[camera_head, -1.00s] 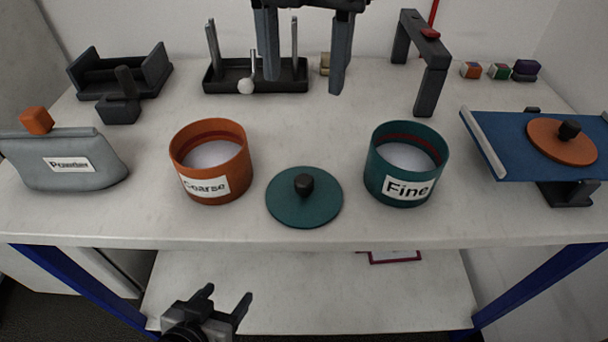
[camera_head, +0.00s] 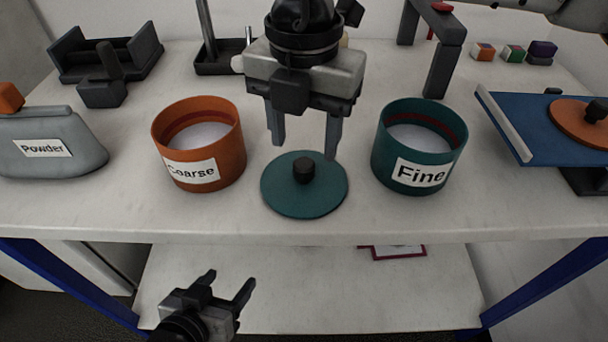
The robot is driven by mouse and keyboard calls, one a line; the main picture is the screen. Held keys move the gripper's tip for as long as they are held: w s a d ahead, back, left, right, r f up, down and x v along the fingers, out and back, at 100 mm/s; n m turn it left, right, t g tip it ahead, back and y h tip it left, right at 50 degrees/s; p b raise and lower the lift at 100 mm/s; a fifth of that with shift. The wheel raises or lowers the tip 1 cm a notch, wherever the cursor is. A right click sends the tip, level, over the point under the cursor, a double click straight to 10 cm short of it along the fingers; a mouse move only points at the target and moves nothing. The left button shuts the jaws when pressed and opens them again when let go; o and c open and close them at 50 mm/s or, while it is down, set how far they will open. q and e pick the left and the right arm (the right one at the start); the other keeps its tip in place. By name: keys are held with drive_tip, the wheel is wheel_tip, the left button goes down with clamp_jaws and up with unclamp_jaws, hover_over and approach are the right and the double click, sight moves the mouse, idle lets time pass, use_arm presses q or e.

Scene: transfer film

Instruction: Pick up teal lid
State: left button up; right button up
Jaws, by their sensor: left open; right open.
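The teal lid (camera_head: 282,199) lies flat on the white table, a round disc with a black knob (camera_head: 303,170) at its middle. It lies between the orange "Coarse" pot (camera_head: 199,146) and the teal "Fine" pot (camera_head: 419,146). My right gripper (camera_head: 304,146) points down from above, open and empty. Its fingers stand to either side of the knob in the picture, seemingly a little above and behind it; contact with the lid does not show. My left gripper (camera_head: 232,284) is open and empty, low in front of the table's front edge.
A grey "Powder" bag (camera_head: 58,150) lies at the left. A blue board (camera_head: 500,115) bears an orange lid (camera_head: 569,123) at the right. Dark stands are at the back, with small coloured blocks (camera_head: 513,54) at the back right. Bare table lies in front of the pots.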

sight(304, 163)
drive_tip(key=shift+f+p, duration=0.4)
drive_tip(key=shift+f, duration=2.4)
drive_tip(key=c, duration=1.1)
